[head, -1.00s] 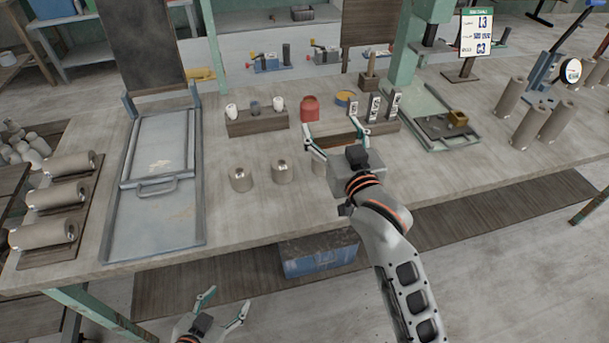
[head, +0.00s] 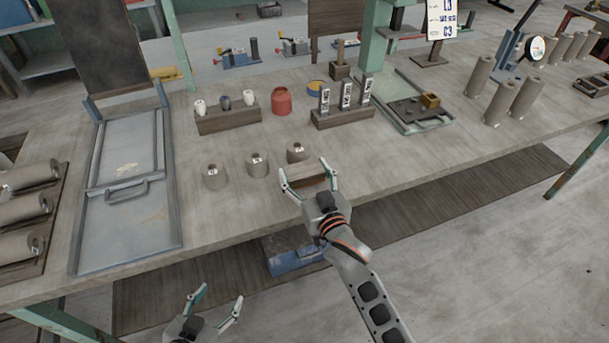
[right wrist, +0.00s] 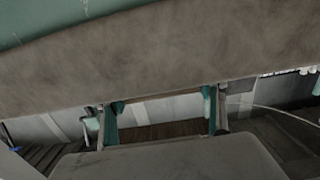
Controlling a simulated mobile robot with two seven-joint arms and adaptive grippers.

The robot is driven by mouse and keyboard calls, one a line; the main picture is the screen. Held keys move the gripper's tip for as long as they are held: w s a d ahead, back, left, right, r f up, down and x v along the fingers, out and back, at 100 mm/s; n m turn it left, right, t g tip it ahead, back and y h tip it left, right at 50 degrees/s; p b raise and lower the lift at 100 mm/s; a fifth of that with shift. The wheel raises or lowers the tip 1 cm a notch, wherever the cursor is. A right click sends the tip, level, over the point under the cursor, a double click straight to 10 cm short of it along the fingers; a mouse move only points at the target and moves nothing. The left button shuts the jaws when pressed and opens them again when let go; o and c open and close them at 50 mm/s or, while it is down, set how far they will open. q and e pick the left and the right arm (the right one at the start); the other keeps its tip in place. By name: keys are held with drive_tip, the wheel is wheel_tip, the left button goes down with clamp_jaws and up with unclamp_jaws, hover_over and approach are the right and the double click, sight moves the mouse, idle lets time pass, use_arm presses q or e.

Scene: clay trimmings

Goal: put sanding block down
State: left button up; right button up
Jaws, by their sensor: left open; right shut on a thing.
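The sanding block (head: 310,183) is a brown, bar-shaped piece held crosswise between the fingers of my right gripper (head: 309,178). That gripper is shut on it near the front edge of the workbench (head: 390,165), in front of the small grey-brown cylinders. I cannot tell whether the block touches the bench top. In the right wrist view, the two fingers of the right gripper (right wrist: 162,118) show with a brown strip between them; I cannot tell whether the strip is the block. My left gripper (head: 216,308) is open and empty, low in front of the bench.
A wooden stand with tagged uprights (head: 342,118), a red jar (head: 281,101) and a rack of small cups (head: 228,120) are farther back. A metal tray (head: 150,235) lies left. Bench top right of the block is clear.

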drive_tip(key=shift+f, duration=0.3)
drive_tip(key=shift+f, duration=0.1)
drive_tip(key=o, duration=1.2)
drive_tip(key=shift+c, duration=0.2)
drive_tip(key=shift+s, duration=0.25)
drive_tip(key=f+v, duration=0.1)
drive_tip(key=v, duration=1)
drive_tip(key=s+d+f+n+g+h, duration=0.1)
drive_tip(key=s+d+f+g, duration=0.4)
drive_tip(key=s+d+f, duration=0.9)
wheel_tip(320, 180, down, 4)
drive_tip(key=shift+s+r+g+h, duration=0.25)
drive_tip(key=shift+g+h, duration=0.15)
drive_tip(key=shift+h, duration=0.4)
